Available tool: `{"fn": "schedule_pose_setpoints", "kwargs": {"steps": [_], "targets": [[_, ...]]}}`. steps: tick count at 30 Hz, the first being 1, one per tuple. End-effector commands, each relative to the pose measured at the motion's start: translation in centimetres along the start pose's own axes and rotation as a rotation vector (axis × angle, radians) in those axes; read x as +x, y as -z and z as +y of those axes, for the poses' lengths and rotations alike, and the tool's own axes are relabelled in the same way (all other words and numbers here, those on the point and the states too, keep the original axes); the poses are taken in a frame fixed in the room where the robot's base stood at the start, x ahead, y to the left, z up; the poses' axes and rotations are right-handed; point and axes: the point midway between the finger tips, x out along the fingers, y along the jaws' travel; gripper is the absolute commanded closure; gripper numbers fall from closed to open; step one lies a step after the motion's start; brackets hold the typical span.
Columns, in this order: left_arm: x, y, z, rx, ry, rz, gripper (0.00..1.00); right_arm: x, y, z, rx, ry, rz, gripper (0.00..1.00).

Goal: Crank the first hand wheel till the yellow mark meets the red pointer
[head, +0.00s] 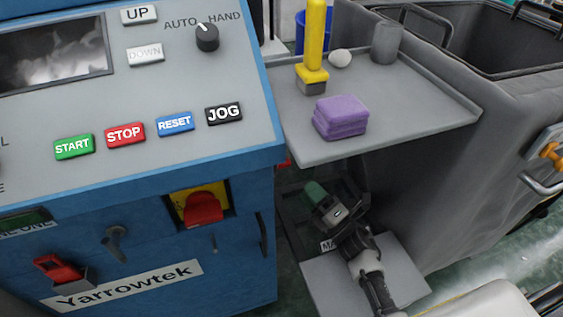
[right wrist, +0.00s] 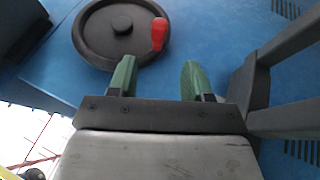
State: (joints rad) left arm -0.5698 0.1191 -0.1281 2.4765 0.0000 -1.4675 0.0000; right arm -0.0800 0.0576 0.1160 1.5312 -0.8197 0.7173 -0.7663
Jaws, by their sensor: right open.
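The black hand wheel (right wrist: 110,32) is on a blue panel at the top of the right wrist view. It has a round hub and a red handle knob (right wrist: 158,34) on its right side. My right gripper (right wrist: 157,76) is open, with its two green fingers apart and nothing between them. The knob appears beyond the fingertips, apart from them. In the head view my right gripper (head: 316,192) is low beside the blue machine, and the wheel is hidden. I cannot make out a yellow mark or a red pointer. My left gripper is not in view.
The blue machine (head: 225,257) carries a button panel and a red rotary switch (head: 203,208). A grey shelf (head: 420,118) above my right gripper holds a purple cloth stack (head: 341,117), a yellow-handled tool (head: 314,72) and a grey cylinder (head: 386,43). A large grey bin (head: 480,170) stands at right.

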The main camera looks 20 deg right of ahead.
Motion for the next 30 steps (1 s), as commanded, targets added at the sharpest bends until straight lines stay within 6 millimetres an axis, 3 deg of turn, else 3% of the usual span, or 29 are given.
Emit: {"fn": "schedule_pose_setpoints", "kwargs": {"steps": [16, 21, 30], "targets": [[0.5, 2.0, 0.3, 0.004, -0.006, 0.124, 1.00, 9.1, 0.1, 0.1, 0.003, -0.004, 0.001, 0.50], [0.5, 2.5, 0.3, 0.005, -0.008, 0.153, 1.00, 10.3, 0.1, 0.1, 0.003, -0.002, 0.001, 0.50], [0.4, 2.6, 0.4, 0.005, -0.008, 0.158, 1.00, 10.4, 0.1, 0.1, 0.003, -0.001, 0.001, 0.50]]}}
